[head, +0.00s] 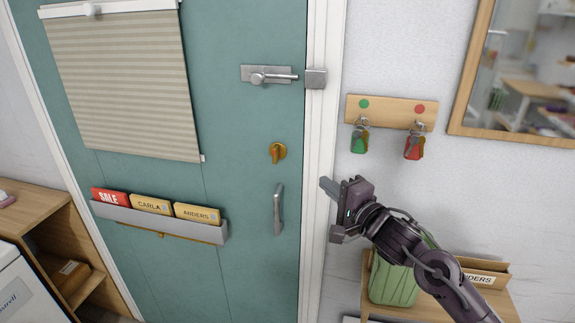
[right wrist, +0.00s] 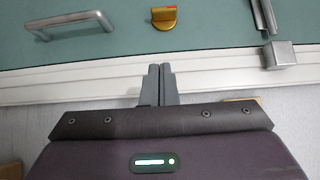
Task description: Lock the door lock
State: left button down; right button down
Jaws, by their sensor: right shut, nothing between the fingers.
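The teal door (head: 225,120) is closed in its white frame. A brass thumb-turn lock (head: 278,152) sits on it above the grey door handle (head: 278,208). My right gripper (head: 326,185) is right of the handle, in front of the door frame, apart from the lock and empty. In the right wrist view its fingers (right wrist: 157,72) are together, below the brass lock (right wrist: 163,17). My left gripper does not show.
A wooden key rack (head: 391,112) with green-tagged and red-tagged keys hangs on the wall right of the frame. A green bag (head: 397,275) stands on a shelf behind my right arm. A file holder (head: 160,218) is on the door at lower left.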

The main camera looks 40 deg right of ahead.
jog(key=shift+w, duration=0.1)
jog(key=p, duration=0.2)
send_near(279, 158)
jog(key=w+d, duration=0.2)
jog(key=d, duration=0.1)
jog(key=shift+w+r, duration=0.25)
jog(key=shift+r, duration=0.05)
jog(key=shift+w+a+p, duration=0.35)
jog(key=shift+w+a, duration=0.35)
jog(key=shift+w, duration=0.2)
jog(key=shift+w+a+f, duration=0.2)
jog(key=shift+w+a, duration=0.5)
